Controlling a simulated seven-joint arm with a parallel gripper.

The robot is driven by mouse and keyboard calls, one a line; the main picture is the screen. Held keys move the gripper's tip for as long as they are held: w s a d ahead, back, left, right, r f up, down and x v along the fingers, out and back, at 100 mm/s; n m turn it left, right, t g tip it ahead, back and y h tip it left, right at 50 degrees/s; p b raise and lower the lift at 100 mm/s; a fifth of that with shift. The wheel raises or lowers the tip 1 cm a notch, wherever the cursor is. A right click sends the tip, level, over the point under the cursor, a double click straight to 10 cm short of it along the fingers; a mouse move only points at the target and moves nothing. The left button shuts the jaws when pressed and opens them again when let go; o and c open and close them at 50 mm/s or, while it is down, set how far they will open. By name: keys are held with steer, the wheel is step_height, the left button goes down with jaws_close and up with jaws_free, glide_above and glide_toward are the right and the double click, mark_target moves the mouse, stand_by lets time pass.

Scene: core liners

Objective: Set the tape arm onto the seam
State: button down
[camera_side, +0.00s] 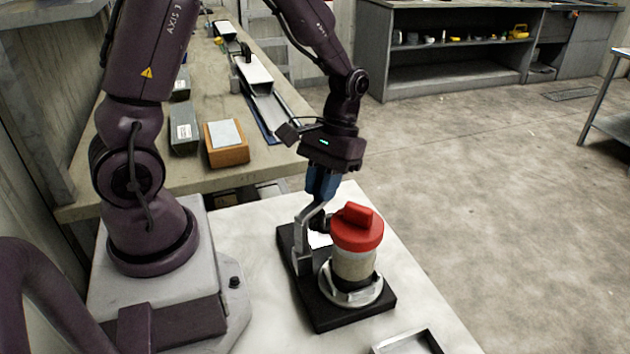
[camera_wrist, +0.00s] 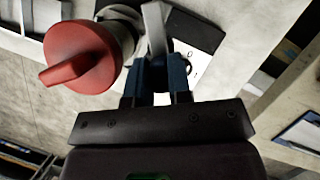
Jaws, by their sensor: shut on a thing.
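My gripper (camera_side: 322,190) has blue fingers and is shut on the grey metal tape arm (camera_side: 303,225), which stands on a black base (camera_side: 346,317). The gripper and arm also show in the wrist view, with the blue fingers (camera_wrist: 162,80) closed around the tape arm (camera_wrist: 154,28). A pale core liner (camera_side: 353,265) stands upright in a silver ring on the base, right of the arm. A red cap (camera_side: 361,236) with a raised grip tops it; the cap (camera_wrist: 80,60) is at left in the wrist view. The arm's far end and the seam are hidden or too small to tell.
A shallow metal tray (camera_side: 408,343) lies at the table's front edge. The white table (camera_side: 240,240) is clear left of the base. A bench (camera_side: 120,195) behind holds an orange-brown box (camera_side: 227,152), a grey box (camera_side: 183,130) and long trays.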

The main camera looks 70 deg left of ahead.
steer(key=shift+w+d+m+y, duration=0.2)
steer(key=shift+d+m+y, duration=0.2)
steer(key=shift+m, duration=0.55)
steer(key=shift+w+d+m+y, duration=0.25)
steer(key=shift+d+m, duration=0.2)
steer(key=shift+m, duration=0.5)
steer(key=shift+g, duration=0.3)
steer(key=c, duration=1)
jaws_free()
steer(key=shift+c, duration=0.2)
steer(key=shift+s, duration=0.1)
